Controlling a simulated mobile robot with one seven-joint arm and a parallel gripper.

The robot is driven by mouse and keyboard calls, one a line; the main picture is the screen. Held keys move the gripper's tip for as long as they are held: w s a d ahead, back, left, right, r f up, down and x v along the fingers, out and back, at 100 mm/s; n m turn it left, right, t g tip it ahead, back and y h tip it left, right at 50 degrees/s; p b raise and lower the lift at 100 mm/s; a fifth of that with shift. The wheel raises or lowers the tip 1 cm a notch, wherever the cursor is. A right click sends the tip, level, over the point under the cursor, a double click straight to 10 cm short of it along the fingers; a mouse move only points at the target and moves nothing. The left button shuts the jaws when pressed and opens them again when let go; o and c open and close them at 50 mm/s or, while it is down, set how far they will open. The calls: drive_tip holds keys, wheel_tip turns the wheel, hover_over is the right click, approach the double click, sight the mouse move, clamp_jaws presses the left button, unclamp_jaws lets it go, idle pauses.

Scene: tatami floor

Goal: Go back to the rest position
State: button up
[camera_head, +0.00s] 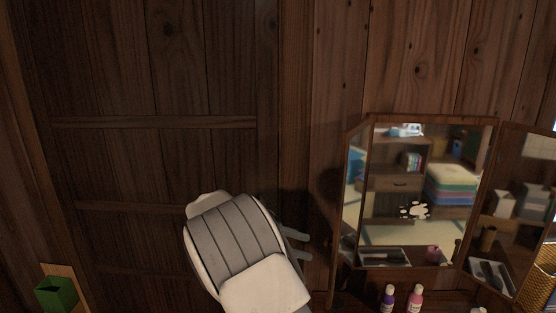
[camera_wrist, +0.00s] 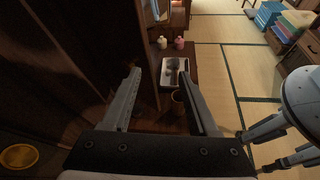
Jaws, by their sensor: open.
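My gripper (camera_head: 301,247) shows in the head view beside the wooden wall, left of the mirror, with its fingers pointing right and partly hidden by my white and grey arm. In the wrist view my gripper (camera_wrist: 160,73) has its two grey fingers spread wide. Nothing is held between them. A grey-white tray (camera_wrist: 165,84) with dark items shows beyond the gap, below the fingers and apart from them.
A folding mirror (camera_head: 500,190) stands on the right. A brown cup (camera_wrist: 178,97) is near the tray. A green box (camera_head: 56,294) is at lower left. Open tatami (camera_wrist: 225,75) lies right.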

drive_tip(key=s+d+r+m+g+y, duration=0.1)
drive_tip(key=s+d+r+m+y, duration=0.55)
drive_tip(key=s+d+y, duration=0.35)
drive_tip(key=s+r+m+t+y, duration=0.2)
drive_tip(key=s+m+t, duration=0.3)
drive_tip(key=s+m, duration=0.5)
drive_tip(key=s+a+y, duration=0.1)
drive_tip(key=s, duration=0.8)
drive_tip(key=shift+s+y, duration=0.3)
drive_tip(key=shift+s, duration=0.05)
drive_tip(key=shift+m, duration=0.25)
